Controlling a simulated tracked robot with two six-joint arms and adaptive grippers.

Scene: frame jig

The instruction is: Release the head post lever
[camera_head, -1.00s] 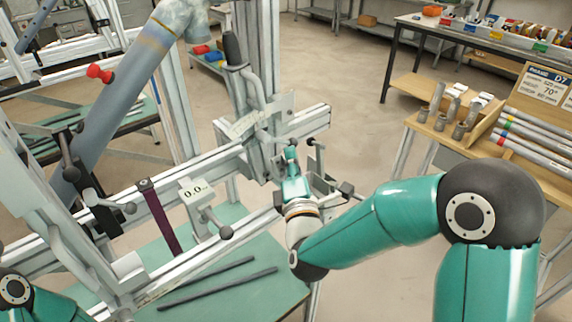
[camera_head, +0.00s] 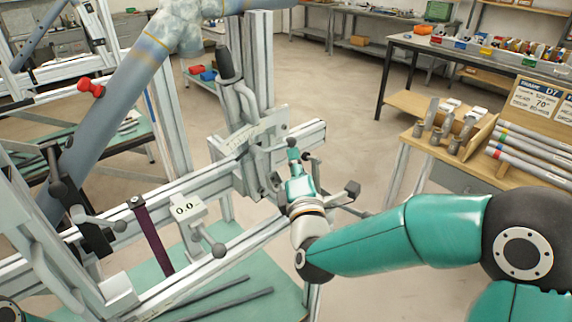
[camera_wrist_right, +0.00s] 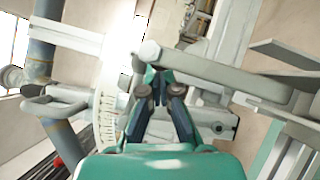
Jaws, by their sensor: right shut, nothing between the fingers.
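The head post (camera_head: 258,70) stands upright behind my right gripper and carries a clamp with a slanted scale plate (camera_head: 237,139). My right gripper (camera_head: 293,152) is shut and empty, its tips close to the clamp at the rail's right end. In the right wrist view, a pale grey lever (camera_wrist_right: 225,75) with a rounded end crosses just ahead of the fingers (camera_wrist_right: 153,75). The fingertips are partly hidden beside that rounded end; I cannot tell whether they touch it. My left gripper is out of view.
A dark-gripped curved handle (camera_head: 225,65) rises left of the post. A wooden bench (camera_head: 470,150) with tubes stands at right. Open floor lies behind the gripper.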

